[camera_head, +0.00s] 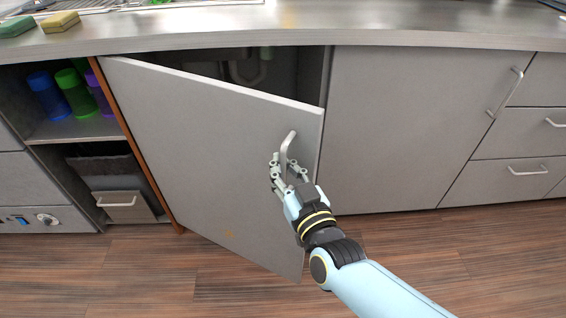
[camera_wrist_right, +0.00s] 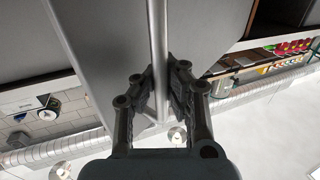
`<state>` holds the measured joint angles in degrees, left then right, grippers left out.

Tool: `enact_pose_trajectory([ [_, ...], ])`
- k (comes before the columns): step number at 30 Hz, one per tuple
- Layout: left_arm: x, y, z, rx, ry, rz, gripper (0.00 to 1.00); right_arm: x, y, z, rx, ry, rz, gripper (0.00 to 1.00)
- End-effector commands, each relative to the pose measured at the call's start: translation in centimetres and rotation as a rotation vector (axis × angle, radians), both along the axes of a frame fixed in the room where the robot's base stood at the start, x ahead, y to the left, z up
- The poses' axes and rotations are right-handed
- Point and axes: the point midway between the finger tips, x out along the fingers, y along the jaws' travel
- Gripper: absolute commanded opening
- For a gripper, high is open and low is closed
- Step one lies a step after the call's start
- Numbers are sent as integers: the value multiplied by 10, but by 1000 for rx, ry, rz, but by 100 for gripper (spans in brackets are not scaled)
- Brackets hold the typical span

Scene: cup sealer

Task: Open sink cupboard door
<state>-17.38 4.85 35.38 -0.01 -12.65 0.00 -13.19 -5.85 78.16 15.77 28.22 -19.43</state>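The grey sink cupboard door (camera_head: 205,140) stands partly open, hinged on its left side, with its right edge swung out toward me. Its curved metal handle (camera_head: 288,146) is near the top right of the door. My right gripper (camera_head: 289,170) is at the handle, one finger on each side. In the right wrist view the handle bar (camera_wrist_right: 158,45) runs between the fingers (camera_wrist_right: 162,92), whose pads lie close against it; the gripper looks shut on it. My left gripper is not in view.
Dark cupboard space with a pipe (camera_head: 247,72) shows behind the door. The counter (camera_head: 330,25) overhangs above, with sponges (camera_head: 60,21) at left. An open shelf (camera_head: 75,130) with cups is left; a closed cupboard door (camera_head: 410,120) and drawers are right. The wooden floor in front is clear.

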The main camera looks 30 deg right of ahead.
Motion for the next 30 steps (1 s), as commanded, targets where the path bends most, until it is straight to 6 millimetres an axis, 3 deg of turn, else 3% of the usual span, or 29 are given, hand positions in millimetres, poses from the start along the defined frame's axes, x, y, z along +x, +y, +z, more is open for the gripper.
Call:
enact_pose_trajectory([
  [10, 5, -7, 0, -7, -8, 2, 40, -4, -1, -4, -1, 8, -1, 2],
  [18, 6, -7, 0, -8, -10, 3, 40, -2, -1, -3, 0, 5, 0, 36],
  [26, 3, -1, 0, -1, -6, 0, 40, -2, 0, -2, 0, 3, 0, 36],
  [30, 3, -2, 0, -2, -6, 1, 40, -17, 2, -3, 1, 6, -1, 36],
])
